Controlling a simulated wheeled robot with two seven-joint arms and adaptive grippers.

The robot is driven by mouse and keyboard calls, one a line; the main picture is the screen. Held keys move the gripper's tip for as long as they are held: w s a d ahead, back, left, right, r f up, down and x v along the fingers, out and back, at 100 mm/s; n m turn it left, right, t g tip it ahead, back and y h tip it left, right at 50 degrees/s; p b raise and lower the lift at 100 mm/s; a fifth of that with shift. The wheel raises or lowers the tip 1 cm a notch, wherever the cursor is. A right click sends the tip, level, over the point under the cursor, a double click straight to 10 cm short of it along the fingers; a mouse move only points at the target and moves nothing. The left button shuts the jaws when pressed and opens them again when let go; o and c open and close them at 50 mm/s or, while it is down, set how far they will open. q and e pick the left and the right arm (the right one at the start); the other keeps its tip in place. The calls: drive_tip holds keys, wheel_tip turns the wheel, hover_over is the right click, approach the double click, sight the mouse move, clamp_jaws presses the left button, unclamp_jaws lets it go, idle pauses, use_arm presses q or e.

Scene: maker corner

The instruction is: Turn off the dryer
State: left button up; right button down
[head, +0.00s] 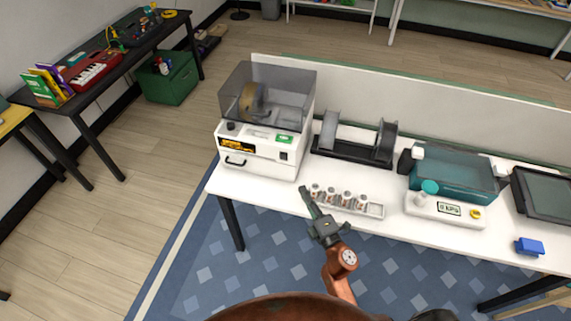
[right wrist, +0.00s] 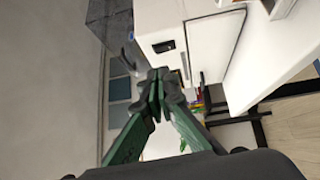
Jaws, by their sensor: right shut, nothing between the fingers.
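The dryer (head: 262,167) is a white box at the left end of the white table, with a smoky clear lid (head: 290,88) over a tan spool (head: 253,102). Its front has a dark knob, a yellow-and-black display (head: 236,145), a green label (head: 284,139), a small dark switch (head: 284,156) and a drawer handle (head: 235,161). My right gripper (head: 304,190) is shut and empty, near the dryer's lower right front corner. In the right wrist view, its closed fingertips (right wrist: 160,76) appear just below the dark switch (right wrist: 163,47); contact cannot be told. My left gripper is not in view.
A rack of small jars (head: 346,199) stands right beside my right gripper. Behind it is a black spool stand (head: 345,152). A scale (head: 420,208), a teal machine (head: 455,176) and a blue block (head: 530,246) are further right. Free floor lies left of the table.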

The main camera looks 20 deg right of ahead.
drive_tip(key=a+n, duration=0.1)
drive_tip(key=a+y, duration=0.1)
drive_tip(key=shift+w+a+f+n+y, duration=0.15)
drive_tip(key=shift+a+n+y, duration=0.15)
drive_tip(key=shift+a+n, duration=0.1)
approach(280, 156)
drive_tip(key=w+a, duration=0.2)
drive_tip(key=a, duration=0.1)
drive_tip(key=shift+w+d+r, duration=0.15)
drive_tip(key=shift+w+d, duration=0.15)
drive_tip(key=shift+w, duration=0.3)
drive_tip(key=shift+w+d+r, duration=0.2)
drive_tip(key=shift+w+d, duration=0.15)
drive_tip(key=shift+w, duration=0.25)
drive_tip(key=shift+w+d+r, duration=0.15)
drive_tip(key=shift+w+d, duration=0.15)
drive_tip(key=shift+w, duration=0.3)
